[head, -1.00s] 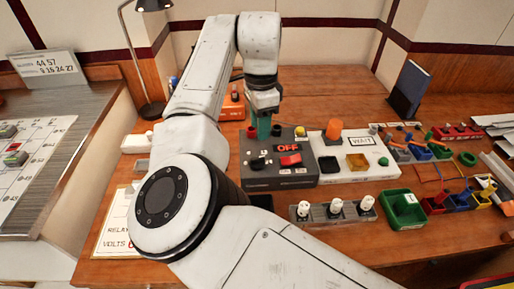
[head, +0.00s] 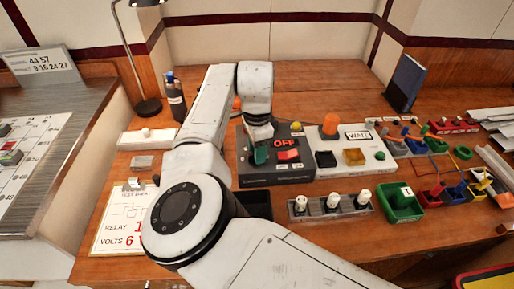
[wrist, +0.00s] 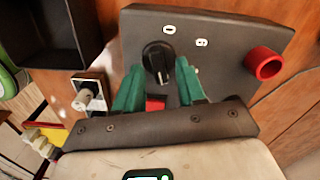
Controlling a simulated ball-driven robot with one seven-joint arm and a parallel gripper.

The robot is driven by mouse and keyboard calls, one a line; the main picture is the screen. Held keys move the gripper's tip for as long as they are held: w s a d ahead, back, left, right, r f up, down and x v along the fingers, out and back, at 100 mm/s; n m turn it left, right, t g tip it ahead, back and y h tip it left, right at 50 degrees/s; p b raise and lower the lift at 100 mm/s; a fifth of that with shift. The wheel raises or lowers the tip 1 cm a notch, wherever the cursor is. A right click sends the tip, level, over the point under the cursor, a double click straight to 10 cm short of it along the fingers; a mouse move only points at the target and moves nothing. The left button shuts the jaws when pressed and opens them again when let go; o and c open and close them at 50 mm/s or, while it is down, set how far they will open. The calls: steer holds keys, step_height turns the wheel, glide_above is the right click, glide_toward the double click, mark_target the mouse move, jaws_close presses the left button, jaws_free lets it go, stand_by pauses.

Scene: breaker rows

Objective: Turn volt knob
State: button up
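The volt knob (wrist: 158,57) is a black round knob with a light pointer line on a dark grey panel box (wrist: 215,35). Small white labels sit beside it. My gripper (wrist: 159,76) has two green fingers, open, one on each side of the knob in the wrist view; I cannot tell whether they touch it. In the head view my gripper (head: 260,156) is low over the left part of the grey box (head: 275,175) and hides the knob. A red switch (head: 289,154) under an OFF sign is just to the right; it also shows between the fingers (wrist: 155,103).
A white box (head: 345,168) with an orange lamp and a WAIT sign stands right of the panel. A row of white plugs (head: 332,202) and a green bin (head: 401,205) are in front. A red ring (wrist: 264,63) projects from the panel. A black bin (wrist: 45,35) is nearby.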

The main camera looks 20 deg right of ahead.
steer(key=shift+c, duration=0.2)
jaws_close()
steer(key=shift+r, duration=0.15)
steer(key=n+p, duration=0.3)
steer(key=p, duration=0.1)
steer(key=shift+r, duration=0.15)
steer(key=n+p, duration=0.5)
steer(key=shift+w, duration=0.2)
steer(key=n+p, duration=0.2)
steer(key=n, duration=0.1)
steer(key=n+p, duration=0.2)
steer(key=n, duration=0.1)
steer(key=shift+w+a+p, duration=0.15)
steer(key=shift+a+p, duration=0.05)
steer(key=shift+p, duration=0.15)
steer(key=n+p, duration=0.1)
steer(key=n, duration=0.2)
steer(key=n+p, duration=0.1)
steer(key=n, duration=0.1)
steer(key=shift+w+a+n+p, duration=0.1)
steer(key=shift+a+n+p, duration=0.1)
steer(key=shift+n+p, duration=0.15)
steer(key=shift+f, duration=0.2)
